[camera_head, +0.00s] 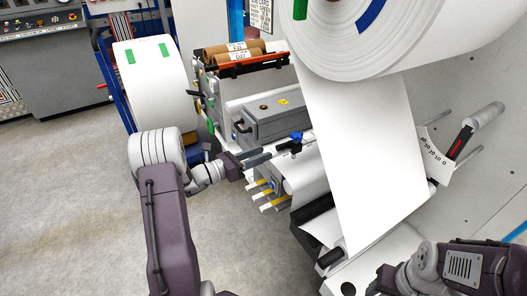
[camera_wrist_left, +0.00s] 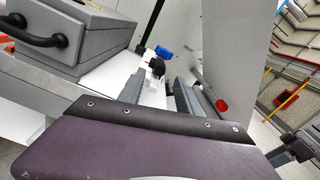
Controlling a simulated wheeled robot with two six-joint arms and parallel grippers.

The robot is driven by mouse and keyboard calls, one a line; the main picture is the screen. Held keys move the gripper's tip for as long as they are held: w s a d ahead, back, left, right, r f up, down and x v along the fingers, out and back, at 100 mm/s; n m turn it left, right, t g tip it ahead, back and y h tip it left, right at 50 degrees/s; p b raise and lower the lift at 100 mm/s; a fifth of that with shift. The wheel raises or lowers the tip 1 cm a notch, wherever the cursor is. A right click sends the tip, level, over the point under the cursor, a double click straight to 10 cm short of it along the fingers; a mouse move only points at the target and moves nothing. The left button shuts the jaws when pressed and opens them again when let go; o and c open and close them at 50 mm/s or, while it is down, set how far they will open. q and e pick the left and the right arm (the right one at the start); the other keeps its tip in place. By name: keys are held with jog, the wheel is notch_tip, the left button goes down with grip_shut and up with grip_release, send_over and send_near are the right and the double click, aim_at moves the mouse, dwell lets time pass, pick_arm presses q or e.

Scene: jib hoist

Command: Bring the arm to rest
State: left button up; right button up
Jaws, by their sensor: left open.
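My left arm comes in from the bottom left in the head view. Its gripper (camera_head: 272,155) points right, towards a small fitting with a blue part (camera_head: 297,137) on the machine. In the left wrist view the two grey fingers (camera_wrist_left: 158,88) are apart. The blue part (camera_wrist_left: 163,52) and a black knob (camera_wrist_left: 156,67) show beyond and between the fingertips; I cannot tell whether they touch. Nothing is seen gripped. My right arm (camera_head: 450,268) shows at the bottom right; its gripper is out of view.
A large white roll (camera_head: 400,35) hangs above, its web (camera_head: 365,150) running down at the right. A grey box (camera_head: 272,118) with a handle sits behind my gripper. A white roll (camera_head: 155,85) stands at left. Grey floor (camera_head: 65,200) is clear.

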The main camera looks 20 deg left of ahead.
pick_arm(q)
jog(key=shift+d, duration=0.1)
jog(key=s+d+f+m+g, duration=0.4)
jog(key=s+d+m+g, duration=0.2)
jog(key=s+d, duration=0.1)
jog(key=s+d+f+m+g, duration=0.4)
jog(key=s+d+m+g, duration=0.2)
jog(key=s+d, duration=0.15)
jog(key=s+a+f+m+g+y, duration=0.25)
jog(key=s+m+y, duration=0.25)
jog(key=s+m, duration=0.35)
jog(key=s+a+f+m+t+y, duration=0.15)
jog(key=a+m+y, duration=0.3)
jog(key=m, duration=0.55)
notch_tip(320, 180, up, 22)
jog(key=y+p, duration=0.1)
jog(key=p, duration=2)
jog(key=shift+f+m, duration=0.2)
jog(key=shift+m, duration=0.15)
pick_arm(e)
notch_tip(320, 180, up, 21)
